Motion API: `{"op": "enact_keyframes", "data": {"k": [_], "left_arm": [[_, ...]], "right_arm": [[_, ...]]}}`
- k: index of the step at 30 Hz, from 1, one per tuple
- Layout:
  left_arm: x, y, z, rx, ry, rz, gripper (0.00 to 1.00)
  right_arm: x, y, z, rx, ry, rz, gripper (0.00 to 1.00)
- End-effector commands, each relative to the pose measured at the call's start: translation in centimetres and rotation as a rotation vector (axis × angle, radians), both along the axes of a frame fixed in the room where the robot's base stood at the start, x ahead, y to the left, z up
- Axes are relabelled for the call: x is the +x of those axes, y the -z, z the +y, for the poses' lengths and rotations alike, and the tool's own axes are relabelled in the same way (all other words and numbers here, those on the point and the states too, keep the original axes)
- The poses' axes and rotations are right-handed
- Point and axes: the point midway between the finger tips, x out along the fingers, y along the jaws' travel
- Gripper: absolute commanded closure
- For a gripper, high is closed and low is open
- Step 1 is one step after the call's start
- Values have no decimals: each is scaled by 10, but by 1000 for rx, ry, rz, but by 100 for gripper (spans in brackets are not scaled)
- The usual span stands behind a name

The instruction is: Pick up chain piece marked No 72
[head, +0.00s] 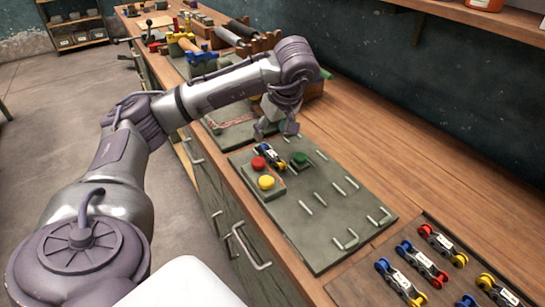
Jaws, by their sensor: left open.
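A chain piece (270,156) with dark links lies on the grey-green board (330,245), just beyond the red and yellow buttons. Several more chain pieces lie at the lower right: one with red and yellow ends (442,244), one with blue and red ends (424,263), one with blue and yellow ends (400,282), and one with a yellow end (499,291). Their labels are too small to read, so I cannot tell which is No 72. My left gripper (276,132) is open, pointing down just above and beyond the piece on the board. My right gripper is not in view.
Wooden racks with rollers (240,30) stand farther back. The bench strip (400,160) right of the board is clear.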

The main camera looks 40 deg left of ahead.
Motion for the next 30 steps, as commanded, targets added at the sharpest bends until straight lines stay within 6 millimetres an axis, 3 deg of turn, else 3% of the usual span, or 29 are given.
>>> {"op": "enact_keyframes", "data": {"k": [1,7,11,19,28,30], "left_arm": [[1,12,3,-2,-2,2,40],[3,26,9,-1,0,-1,40],[5,33,14,-1,-1,1,40],[11,68,28,-2,0,1,40],[13,73,30,-2,1,-2,40],[13,73,30,-2,1,-2,50]], "right_arm": [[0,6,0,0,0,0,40],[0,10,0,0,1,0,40],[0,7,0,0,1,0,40],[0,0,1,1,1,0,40],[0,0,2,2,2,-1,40],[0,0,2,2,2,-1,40]]}}
